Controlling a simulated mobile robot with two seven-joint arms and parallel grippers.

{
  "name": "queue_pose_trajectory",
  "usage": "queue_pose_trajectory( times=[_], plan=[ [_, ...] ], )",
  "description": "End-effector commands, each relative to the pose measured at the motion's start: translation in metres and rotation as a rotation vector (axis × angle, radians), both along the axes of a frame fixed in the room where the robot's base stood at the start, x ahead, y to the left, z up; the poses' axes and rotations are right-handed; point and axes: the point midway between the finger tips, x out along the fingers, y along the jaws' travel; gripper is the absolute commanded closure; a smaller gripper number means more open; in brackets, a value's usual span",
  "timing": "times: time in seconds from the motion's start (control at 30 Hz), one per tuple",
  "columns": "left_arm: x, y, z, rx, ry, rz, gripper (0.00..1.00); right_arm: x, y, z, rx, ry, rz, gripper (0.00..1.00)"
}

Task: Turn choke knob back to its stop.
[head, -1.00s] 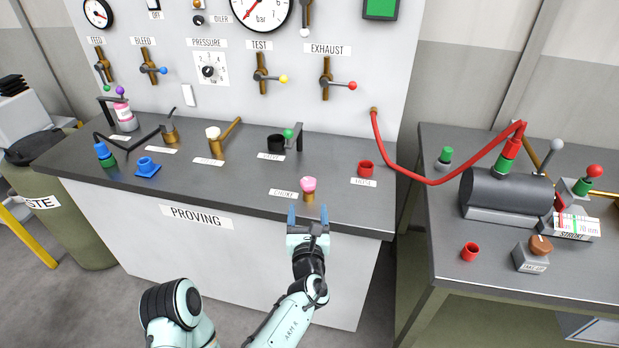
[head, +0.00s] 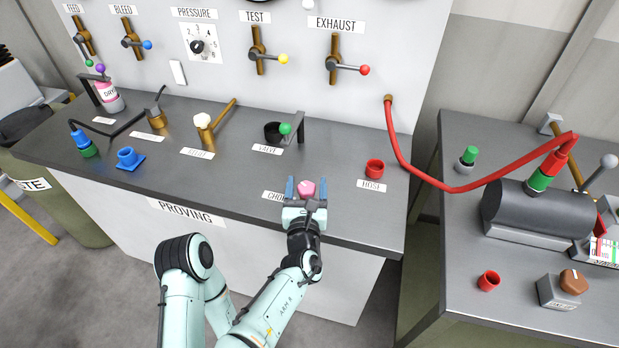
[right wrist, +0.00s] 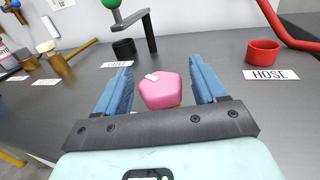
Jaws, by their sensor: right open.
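The pink choke knob (head: 307,187) stands near the front edge of the bench, beside its CHOKE label (head: 272,196), which is partly hidden by my gripper. My right gripper (head: 306,188) is open, with one blue finger on each side of the knob. In the right wrist view the pink knob (right wrist: 161,91) sits between the two fingers (right wrist: 160,88), with a small gap showing on each side. A small white mark shows on its top. The brass post under the knob is mostly hidden. My left gripper is not in view.
A black cup with a green-knobbed lever (head: 285,129) stands behind the knob. A red cup (head: 375,169) by the HOSE label is to its right. A red hose (head: 408,163) runs to the right-hand table with a dark cylinder (head: 537,209). The bench around the knob is clear.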

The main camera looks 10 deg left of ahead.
Motion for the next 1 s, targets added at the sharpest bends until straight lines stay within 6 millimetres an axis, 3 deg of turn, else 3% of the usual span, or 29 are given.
queue_pose_trajectory(
  times=[0.27,0.33,0.43,0.47,0.77,1.0],
  plan=[
    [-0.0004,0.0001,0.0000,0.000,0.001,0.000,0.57,-0.0005,0.0000,-0.0001,0.001,0.000,-0.001,0.30],
    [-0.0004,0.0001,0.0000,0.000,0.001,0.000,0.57,-0.0004,0.0000,0.0000,0.001,0.000,-0.001,0.46],
    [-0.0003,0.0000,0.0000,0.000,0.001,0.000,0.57,-0.0004,-0.0001,-0.0001,0.001,0.000,-0.001,0.79],
    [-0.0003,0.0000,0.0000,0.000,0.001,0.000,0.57,-0.0004,0.0000,-0.0001,0.001,0.000,-0.001,0.80],
    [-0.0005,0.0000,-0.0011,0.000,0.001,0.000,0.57,0.0005,-0.0011,0.0005,0.000,-0.003,0.023,0.80],
    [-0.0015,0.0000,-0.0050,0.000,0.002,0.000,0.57,0.0016,-0.0024,0.0008,0.001,-0.005,0.142,0.80]
  ],
)
